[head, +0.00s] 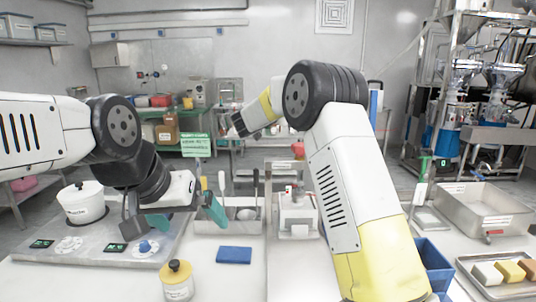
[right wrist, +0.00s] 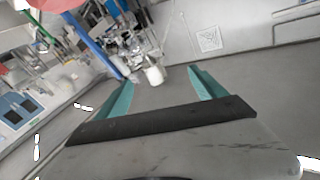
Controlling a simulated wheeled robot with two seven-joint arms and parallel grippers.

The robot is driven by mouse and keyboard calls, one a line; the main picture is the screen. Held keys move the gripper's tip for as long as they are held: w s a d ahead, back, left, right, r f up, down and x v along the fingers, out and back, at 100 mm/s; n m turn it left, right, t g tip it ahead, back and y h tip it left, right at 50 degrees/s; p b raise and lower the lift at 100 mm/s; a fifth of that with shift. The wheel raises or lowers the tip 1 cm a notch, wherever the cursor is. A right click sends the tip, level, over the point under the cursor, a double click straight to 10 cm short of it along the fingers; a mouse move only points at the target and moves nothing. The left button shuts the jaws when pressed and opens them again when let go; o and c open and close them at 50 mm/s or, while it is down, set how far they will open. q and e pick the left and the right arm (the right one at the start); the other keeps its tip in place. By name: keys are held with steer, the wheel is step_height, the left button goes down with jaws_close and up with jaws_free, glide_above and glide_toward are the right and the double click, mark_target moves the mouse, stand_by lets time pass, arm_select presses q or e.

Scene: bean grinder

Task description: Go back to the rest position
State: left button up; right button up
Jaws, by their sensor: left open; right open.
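My left gripper (head: 172,216) is in the left of the head view, over the grey panel on the counter. Its teal fingers are apart and I see nothing held between them. My right arm rises from the bottom right of the head view and bends back at a black joint, its far end pointing left in mid-air. In the right wrist view my right gripper (right wrist: 163,92) has its two teal fingers wide apart and empty. The white grinder-like machine (head: 297,216) stands on the counter, left of my right arm.
A white pot (head: 82,208) and a grey panel (head: 60,256) lie left. A yellow-lidded jar (head: 177,283) and blue pad (head: 234,254) are in front. A blue bin (head: 432,262), metal basin (head: 480,211) and tray of blocks (head: 500,290) are right.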

steer(key=s+r+n+t+y, duration=0.3)
steer(key=s+r+n+y, duration=0.2)
steer(key=r+y, duration=0.3)
steer(key=s+a+n+g+y, duration=0.1)
steer(key=s+n+g+y, duration=0.4)
steer(key=s, duration=0.8)
steer(key=s+d+f+g, duration=0.2)
steer(key=s+f, duration=0.4)
steer(key=s, duration=0.4)
steer(key=s+d+f+g, duration=0.2)
steer(key=s+f, duration=0.5)
steer(key=s, duration=0.4)
steer(key=s+d+f+g, duration=0.2)
steer(key=s+f, duration=0.4)
steer(key=s, duration=0.5)
steer(key=shift+d+f+g, duration=0.35)
steer(key=shift+f+g, duration=0.05)
